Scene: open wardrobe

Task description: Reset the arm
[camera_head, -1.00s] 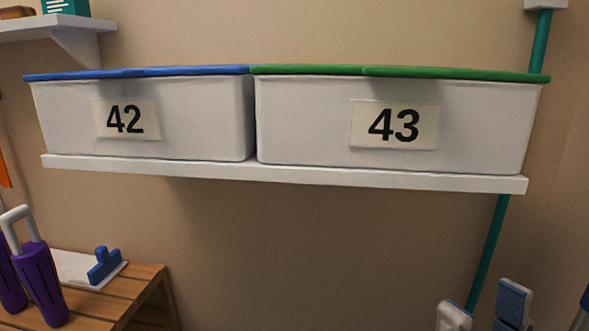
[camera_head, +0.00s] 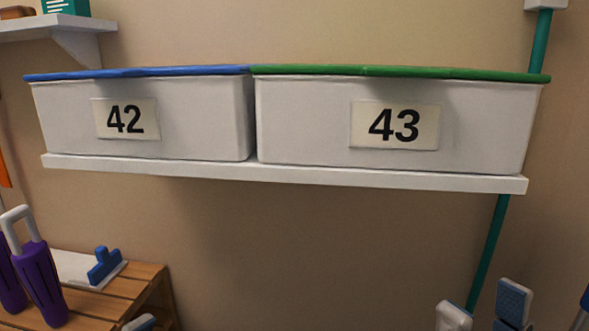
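My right gripper (camera_head: 483,303) shows at the bottom right edge. Its two fingertips stand apart with nothing between them, below the shelf and in front of the wall. A small pale and blue tip at the bottom edge, over the wooden slats, looks like part of my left gripper (camera_head: 140,323). The rest of it is out of frame, so its opening cannot be seen.
A white shelf (camera_head: 290,174) carries bin 42 (camera_head: 200,120) with a blue rim and bin 43 (camera_head: 300,125) with a green rim. A slatted wooden stand (camera_head: 100,304) holds a blue clip (camera_head: 105,264) and purple-handled items (camera_head: 40,285). A teal pole (camera_head: 488,250) stands right.

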